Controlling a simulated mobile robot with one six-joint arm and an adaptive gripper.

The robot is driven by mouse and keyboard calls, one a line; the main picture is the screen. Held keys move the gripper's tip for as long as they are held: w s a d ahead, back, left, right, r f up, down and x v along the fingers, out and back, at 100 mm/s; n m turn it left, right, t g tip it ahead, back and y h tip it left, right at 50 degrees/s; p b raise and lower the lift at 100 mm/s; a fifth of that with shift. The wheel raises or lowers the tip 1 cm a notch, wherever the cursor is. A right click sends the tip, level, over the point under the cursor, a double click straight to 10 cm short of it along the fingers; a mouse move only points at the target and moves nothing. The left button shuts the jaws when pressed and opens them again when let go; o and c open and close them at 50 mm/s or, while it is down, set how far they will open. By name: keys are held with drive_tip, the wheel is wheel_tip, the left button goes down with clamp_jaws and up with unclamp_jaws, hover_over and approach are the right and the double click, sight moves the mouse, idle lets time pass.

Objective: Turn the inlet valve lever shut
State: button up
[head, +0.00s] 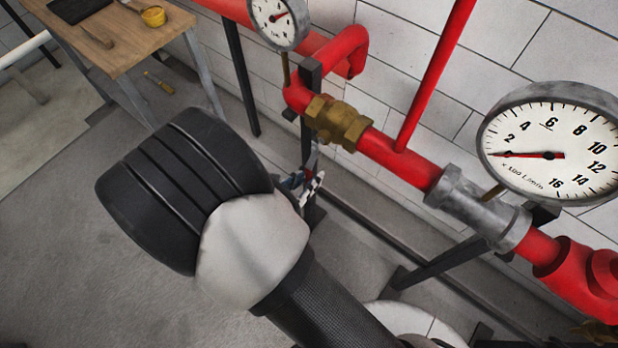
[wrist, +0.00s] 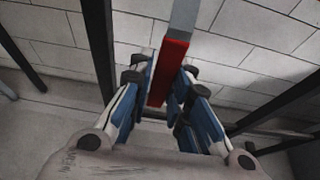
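The inlet valve lever has a red grip (wrist: 168,75) on a grey metal bar (wrist: 183,18), seen in the wrist view. Its lower end lies between the blue-padded fingers of my gripper (wrist: 166,92). The fingers stand apart on either side of the red grip; I cannot tell whether either pad touches it. In the head view, my gripper (head: 308,185) is small and partly hidden behind my dark wrist, below the brass valve body (head: 337,123) on the red pipe. The lever is mostly hidden there.
A red pipe (head: 395,158) runs along the tiled wall with a near gauge (head: 548,152) and a far gauge (head: 276,20). Dark support posts (head: 242,75) stand by the wall. A wooden table (head: 118,45) is at upper left. The left floor is mostly clear.

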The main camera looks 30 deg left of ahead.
drive_tip(key=o, duration=0.4)
drive_tip(key=v, duration=1.2)
idle(0.4)
